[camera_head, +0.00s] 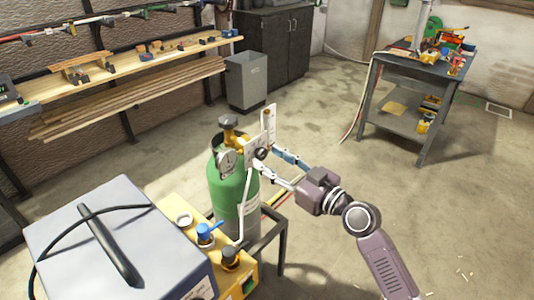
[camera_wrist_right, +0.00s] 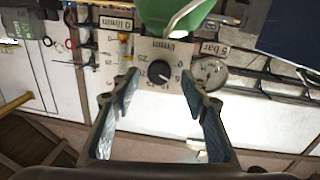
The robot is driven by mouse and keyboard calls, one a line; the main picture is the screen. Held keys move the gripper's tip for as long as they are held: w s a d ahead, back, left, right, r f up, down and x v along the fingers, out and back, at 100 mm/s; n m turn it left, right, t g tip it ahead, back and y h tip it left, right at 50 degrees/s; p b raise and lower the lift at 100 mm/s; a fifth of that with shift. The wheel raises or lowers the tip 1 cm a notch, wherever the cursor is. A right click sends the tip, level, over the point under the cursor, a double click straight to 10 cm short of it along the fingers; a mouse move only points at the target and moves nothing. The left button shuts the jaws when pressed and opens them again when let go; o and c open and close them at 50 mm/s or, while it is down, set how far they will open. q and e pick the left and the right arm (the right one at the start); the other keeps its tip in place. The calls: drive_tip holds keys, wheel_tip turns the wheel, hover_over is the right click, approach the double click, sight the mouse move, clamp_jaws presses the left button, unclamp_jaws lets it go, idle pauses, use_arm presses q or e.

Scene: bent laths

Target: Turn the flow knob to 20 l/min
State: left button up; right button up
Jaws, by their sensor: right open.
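The flow knob (camera_wrist_right: 158,73) is a small black round knob on a pale dial plate (camera_wrist_right: 165,48) marked l/min, with numbers around it, not all legible. In the head view the plate stands beside the green gas cylinder (camera_head: 228,187). My right gripper (camera_wrist_right: 158,77) is open, its blue-padded fingers on either side of the knob with gaps showing. In the head view my right gripper (camera_head: 268,164) reaches the plate from the right and partly hides it. A tag by the flow tube (camera_wrist_right: 123,48) seems to read 0 l/min. My left gripper is out of view.
A round gauge (camera_wrist_right: 211,72) sits beside the dial, with a 5 bar tag. A brass valve (camera_head: 229,122) tops the cylinder. A grey-topped machine (camera_head: 75,225) and a yellow box (camera_head: 185,203) with knobs stand in front. Open floor lies to the right.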

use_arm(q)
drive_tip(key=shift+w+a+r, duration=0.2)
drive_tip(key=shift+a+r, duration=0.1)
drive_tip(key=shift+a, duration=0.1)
use_arm(e)
drive_tip(key=shift+x, duration=0.8)
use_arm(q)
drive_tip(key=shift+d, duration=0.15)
use_arm(e)
drive_tip(key=shift+c, duration=0.6)
drive_tip(key=c, duration=0.5)
clamp_jaws()
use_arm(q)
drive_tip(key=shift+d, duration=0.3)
